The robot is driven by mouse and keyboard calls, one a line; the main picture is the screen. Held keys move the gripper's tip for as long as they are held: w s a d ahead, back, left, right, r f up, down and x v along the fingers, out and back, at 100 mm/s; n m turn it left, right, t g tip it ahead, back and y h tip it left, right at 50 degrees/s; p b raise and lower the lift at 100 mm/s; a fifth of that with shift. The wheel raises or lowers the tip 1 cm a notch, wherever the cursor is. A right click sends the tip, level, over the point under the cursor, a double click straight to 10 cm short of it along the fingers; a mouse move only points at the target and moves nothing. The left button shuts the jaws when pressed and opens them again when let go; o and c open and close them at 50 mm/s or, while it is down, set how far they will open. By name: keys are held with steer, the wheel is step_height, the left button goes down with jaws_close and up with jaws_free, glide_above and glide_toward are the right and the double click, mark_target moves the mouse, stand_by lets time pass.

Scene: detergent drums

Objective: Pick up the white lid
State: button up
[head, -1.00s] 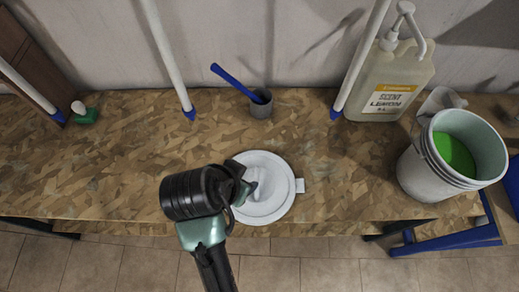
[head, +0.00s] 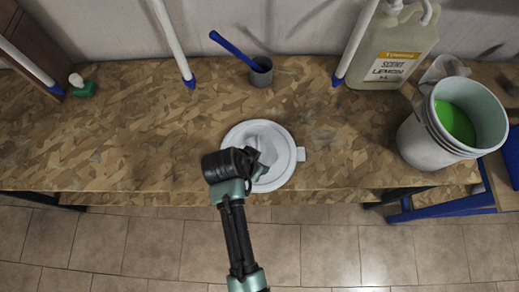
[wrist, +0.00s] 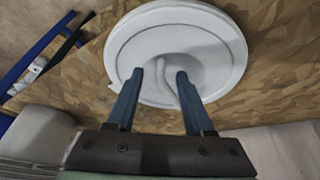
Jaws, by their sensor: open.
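The white lid (head: 284,172) is a round disc with a small tab on its right side, lying flat on the chipboard bench near the front edge. It also shows in the wrist view (wrist: 215,40), with a raised part at its middle partly behind my fingers. My gripper (head: 263,163) is over the left and middle part of the lid in the head view. In the wrist view my gripper (wrist: 160,75) is open, its two blue fingers apart and reaching over the lid's middle. Nothing is held. I cannot tell whether the fingertips touch the lid.
A white bucket (head: 417,147) with green contents stands at the right. A lemon-scent jug (head: 400,45), a grey cup (head: 262,77) with a blue-handled tool, and white poles (head: 172,38) are at the back. The bench (head: 120,140) left of the lid is clear.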

steer(key=shift+w+d+f, duration=0.15)
steer(key=shift+w+f, duration=0.05)
steer(key=shift+f, duration=0.35)
jaws_close()
